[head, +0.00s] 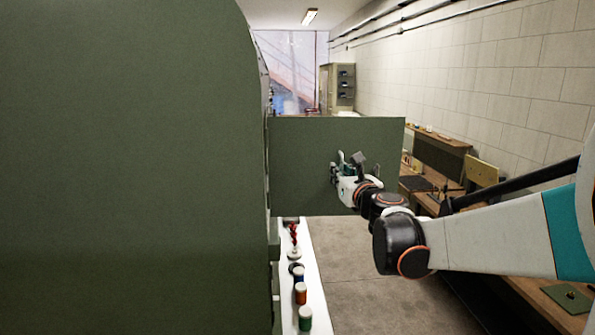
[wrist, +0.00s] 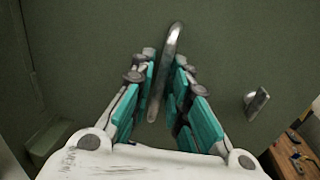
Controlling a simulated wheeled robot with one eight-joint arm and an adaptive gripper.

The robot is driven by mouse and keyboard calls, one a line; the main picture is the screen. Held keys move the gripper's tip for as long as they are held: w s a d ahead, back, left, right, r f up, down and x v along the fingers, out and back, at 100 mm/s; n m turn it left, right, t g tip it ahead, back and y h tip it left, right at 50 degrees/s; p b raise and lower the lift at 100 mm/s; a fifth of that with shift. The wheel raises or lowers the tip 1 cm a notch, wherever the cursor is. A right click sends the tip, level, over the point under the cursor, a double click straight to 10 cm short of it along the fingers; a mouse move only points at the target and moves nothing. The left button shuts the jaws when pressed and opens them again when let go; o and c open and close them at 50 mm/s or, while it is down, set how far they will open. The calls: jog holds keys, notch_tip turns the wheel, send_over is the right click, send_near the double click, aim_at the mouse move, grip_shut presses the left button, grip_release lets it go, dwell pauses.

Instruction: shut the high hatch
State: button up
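The high hatch (head: 300,150) is a flat green panel standing open, swung out to the right from the green fuselage (head: 130,170). My gripper (head: 345,168) is at the right half of its face. In the wrist view, a curved metal bar handle (wrist: 173,40) on the green panel runs between the two teal-padded fingers of my gripper (wrist: 166,65). The fingers lean in close on both sides of the bar and look shut on it. A smaller metal latch (wrist: 256,102) sits on the panel to the right. The handle is mostly hidden in the head view.
A white ledge (head: 305,265) below the hatch holds several coloured containers along the fuselage. A wooden workbench (head: 430,180) with items runs along the right wall. Grey floor (head: 365,280) is clear between them. A cabinet (head: 338,88) stands behind.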

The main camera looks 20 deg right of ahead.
jog(key=shift+s+r, duration=0.1)
jog(key=shift+s, duration=0.15)
grip_shut()
jog(key=shift+w, duration=0.1)
